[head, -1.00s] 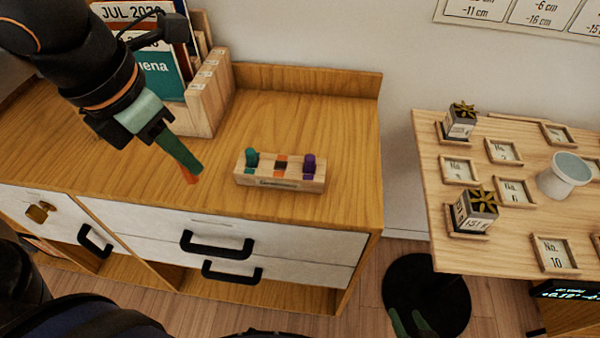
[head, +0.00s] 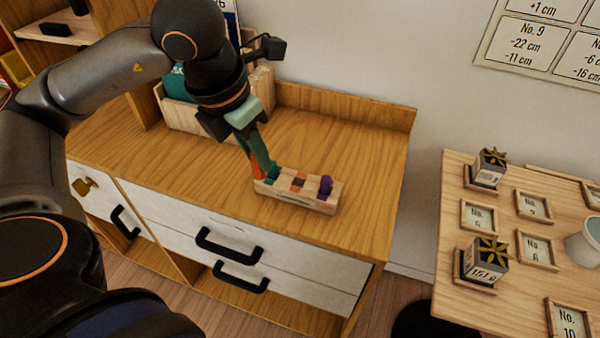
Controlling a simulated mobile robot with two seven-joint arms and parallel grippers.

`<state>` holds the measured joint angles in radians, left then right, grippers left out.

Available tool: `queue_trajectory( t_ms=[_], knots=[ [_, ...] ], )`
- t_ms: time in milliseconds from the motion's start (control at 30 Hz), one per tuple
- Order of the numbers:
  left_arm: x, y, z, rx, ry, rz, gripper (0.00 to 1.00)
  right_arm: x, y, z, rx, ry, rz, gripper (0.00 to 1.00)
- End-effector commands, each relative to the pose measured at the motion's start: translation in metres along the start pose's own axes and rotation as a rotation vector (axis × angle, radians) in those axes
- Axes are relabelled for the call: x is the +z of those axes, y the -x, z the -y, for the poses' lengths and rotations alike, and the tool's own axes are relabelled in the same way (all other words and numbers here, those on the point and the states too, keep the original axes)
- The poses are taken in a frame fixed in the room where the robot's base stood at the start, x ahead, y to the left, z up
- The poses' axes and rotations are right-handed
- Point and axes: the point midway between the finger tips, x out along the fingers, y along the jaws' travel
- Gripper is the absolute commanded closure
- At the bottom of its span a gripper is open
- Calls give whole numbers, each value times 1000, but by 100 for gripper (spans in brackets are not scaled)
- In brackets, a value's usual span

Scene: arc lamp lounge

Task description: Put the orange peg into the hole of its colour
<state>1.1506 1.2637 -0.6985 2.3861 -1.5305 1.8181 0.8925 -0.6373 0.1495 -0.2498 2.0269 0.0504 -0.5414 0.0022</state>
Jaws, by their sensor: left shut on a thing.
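The wooden peg block (head: 312,201) lies on top of the wooden cabinet. A purple peg (head: 325,186) stands near its right end, and an orange-marked hole position (head: 298,181) is in the middle. My left gripper (head: 265,169) is shut on the orange peg (head: 256,166), which shows as an orange strip at the left of the green fingers. The fingertips are over or just behind the block's left end. The teal peg there is mostly hidden or merges with the fingers. I cannot tell whether the orange peg touches the block. My right gripper is out of view.
A wooden holder with books (head: 180,115) stands behind my left arm. The cabinet top (head: 345,150) is clear behind and right of the block. A separate table (head: 455,205) with small frames and gift boxes stands at the right.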

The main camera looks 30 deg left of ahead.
Motion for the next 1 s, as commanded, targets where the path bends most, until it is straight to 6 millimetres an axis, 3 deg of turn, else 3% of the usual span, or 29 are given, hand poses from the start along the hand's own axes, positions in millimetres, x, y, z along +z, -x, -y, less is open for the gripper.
queue_trajectory(
  t_ms=[167,400,700,867,1000],
  knots=[
    [37,-33,2,-2,0,-3,100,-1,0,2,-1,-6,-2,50],
    [55,-78,3,0,0,-1,100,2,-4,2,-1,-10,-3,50],
    [65,-102,3,1,-1,-2,100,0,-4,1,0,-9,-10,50],
    [57,-124,2,2,0,-2,100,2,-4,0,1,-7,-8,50],
    [57,-127,3,1,0,2,100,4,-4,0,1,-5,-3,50]
  ],
)
